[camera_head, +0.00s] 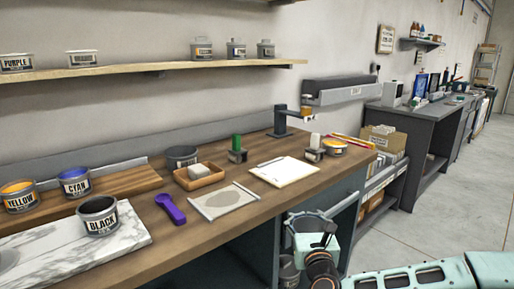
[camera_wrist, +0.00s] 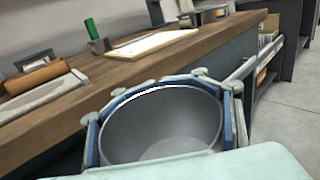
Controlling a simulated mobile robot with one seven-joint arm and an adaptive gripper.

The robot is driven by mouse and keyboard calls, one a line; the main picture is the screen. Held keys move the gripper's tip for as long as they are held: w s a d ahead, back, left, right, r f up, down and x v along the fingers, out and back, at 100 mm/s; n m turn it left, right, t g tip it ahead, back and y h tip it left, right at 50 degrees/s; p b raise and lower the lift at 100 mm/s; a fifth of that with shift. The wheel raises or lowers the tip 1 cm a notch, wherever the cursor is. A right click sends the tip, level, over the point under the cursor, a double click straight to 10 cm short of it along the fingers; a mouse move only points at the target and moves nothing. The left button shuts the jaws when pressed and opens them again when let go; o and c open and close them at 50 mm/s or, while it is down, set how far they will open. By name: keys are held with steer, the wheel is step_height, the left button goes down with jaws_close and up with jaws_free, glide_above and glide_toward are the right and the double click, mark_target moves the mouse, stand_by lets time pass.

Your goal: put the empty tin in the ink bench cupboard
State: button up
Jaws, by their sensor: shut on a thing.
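The empty tin (camera_wrist: 165,130) is grey, round and open-topped, with a bare inside and base in the wrist view. My gripper (camera_wrist: 163,108) is shut around it, with blue-grey fingers on both sides of its wall. In the head view the held tin (camera_head: 303,226) is in front of the bench's front edge, at the cupboard opening. The ink bench cupboard (camera_head: 347,222) is below the worktop, with its front open. Another tin (camera_head: 289,272) shows inside, low down. My gripper and arm hide part of the opening.
Open shelving (camera_head: 383,178) stands right of the cupboard. The floor (camera_head: 440,215) at right is clear.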

step_height(320, 180, up, 26)
steer(key=p, duration=2.6)
